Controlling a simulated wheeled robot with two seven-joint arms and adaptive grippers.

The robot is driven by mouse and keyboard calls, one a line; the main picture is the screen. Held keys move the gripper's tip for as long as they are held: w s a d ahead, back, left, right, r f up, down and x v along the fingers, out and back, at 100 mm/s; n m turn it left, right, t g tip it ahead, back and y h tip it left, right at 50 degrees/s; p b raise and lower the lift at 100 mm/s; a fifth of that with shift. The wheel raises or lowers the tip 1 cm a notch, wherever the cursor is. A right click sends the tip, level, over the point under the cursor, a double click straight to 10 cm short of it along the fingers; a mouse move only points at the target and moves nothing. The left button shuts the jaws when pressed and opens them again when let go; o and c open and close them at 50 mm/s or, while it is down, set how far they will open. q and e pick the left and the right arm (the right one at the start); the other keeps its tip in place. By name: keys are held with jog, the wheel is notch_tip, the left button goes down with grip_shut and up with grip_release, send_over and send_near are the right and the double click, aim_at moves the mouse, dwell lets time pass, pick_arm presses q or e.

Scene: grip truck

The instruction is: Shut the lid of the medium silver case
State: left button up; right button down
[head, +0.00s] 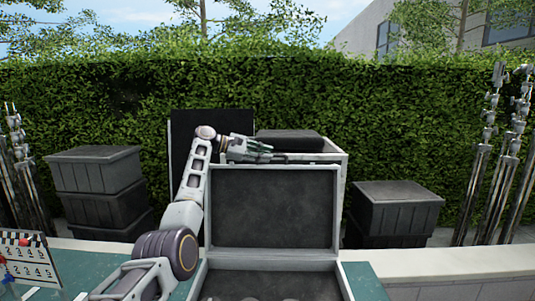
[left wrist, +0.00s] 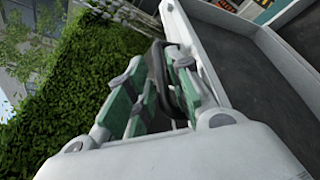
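The medium silver case (head: 339,222) stands open in front of me, its pale-rimmed lid raised upright with the dark lining facing me. The lower part of the case is cut off by the bottom edge. My left gripper (head: 270,151) is at the lid's top edge, left of its middle, fingers pointing right. In the left wrist view, the green fingers (left wrist: 158,62) stand apart, with a dark loop, perhaps a handle, between them. The pale lid edge (left wrist: 190,45) runs beside the right finger. Contact with the lid cannot be made out. My right gripper is not in view.
Dark stacked cases stand at left (head: 95,172) and right (head: 397,208). A clapperboard (head: 30,262) is at lower left. Metal stands (head: 500,150) and a hedge line the back.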

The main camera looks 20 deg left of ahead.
pick_arm(q)
jog(key=shift+x, duration=0.75)
grip_shut()
